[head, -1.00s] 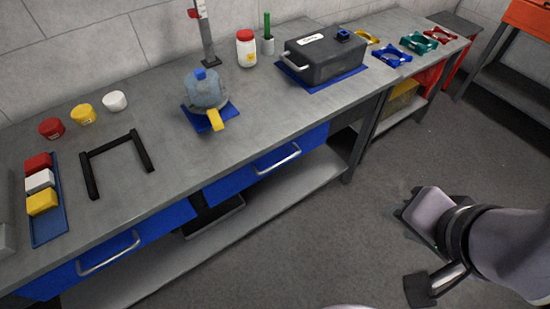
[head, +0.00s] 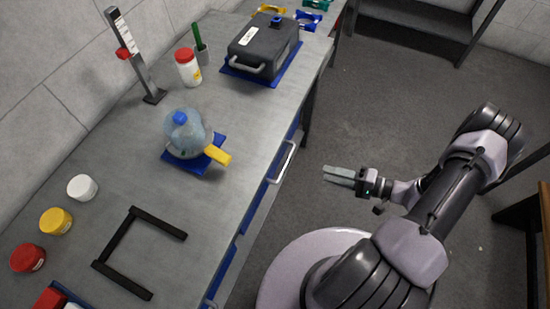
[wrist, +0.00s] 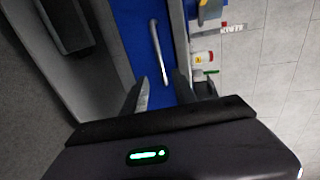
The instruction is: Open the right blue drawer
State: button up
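The right blue drawer (head: 262,196) is in the front of the grey workbench, and its front looks about flush with the bench edge. Its pale bar handle (head: 282,162) stands out from the front. My gripper (head: 326,173) is to the right of this handle, with its fingers pointing toward it and a clear gap between. In the wrist view, the blue drawer front (wrist: 130,35) and its handle (wrist: 156,45) show ahead of my gripper (wrist: 162,80). The fingers are apart and empty, and the handle's near end appears in line with the gap between them.
A black frame (head: 120,235), a blue-capped jug (head: 187,130) on a blue mat, and a dark case (head: 262,45) stand on the bench. Another drawer's handle (head: 209,302) is at the bottom. The floor (head: 370,110) beyond my arm is clear.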

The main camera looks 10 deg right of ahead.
aim_at(286, 162)
jog(key=b+x, duration=0.3)
jog(key=x, duration=1.2)
jog(key=shift+w+a+f, duration=0.15)
jog(key=shift+w+a, duration=0.05)
jog(key=shift+a, duration=0.05)
jog(key=shift+c, duration=0.4)
grip_shut()
